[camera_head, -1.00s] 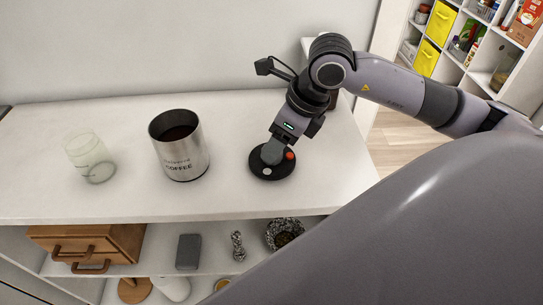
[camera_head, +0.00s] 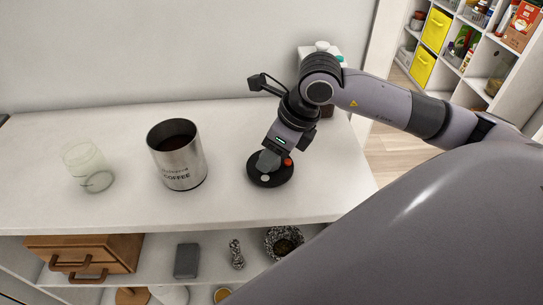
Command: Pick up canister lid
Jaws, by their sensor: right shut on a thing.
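The canister lid (camera_head: 262,178) is a round black disc with a red knob and a pale knob on top. It is at the right part of the white counter, right of the steel coffee canister (camera_head: 181,164). The canister stands upright with its top open and dark contents inside. My right gripper (camera_head: 268,163) points down and is shut on the lid, covering part of its top. I cannot tell whether the lid touches the counter. My left gripper is not in view.
A clear glass jar (camera_head: 87,160) stands at the left of the white counter (camera_head: 130,207). A coffee machine, partly hidden by my arm, stands at the back right. A shelf below holds a wooden drawer box (camera_head: 95,255), a grey block (camera_head: 187,261) and a patterned bowl (camera_head: 283,241).

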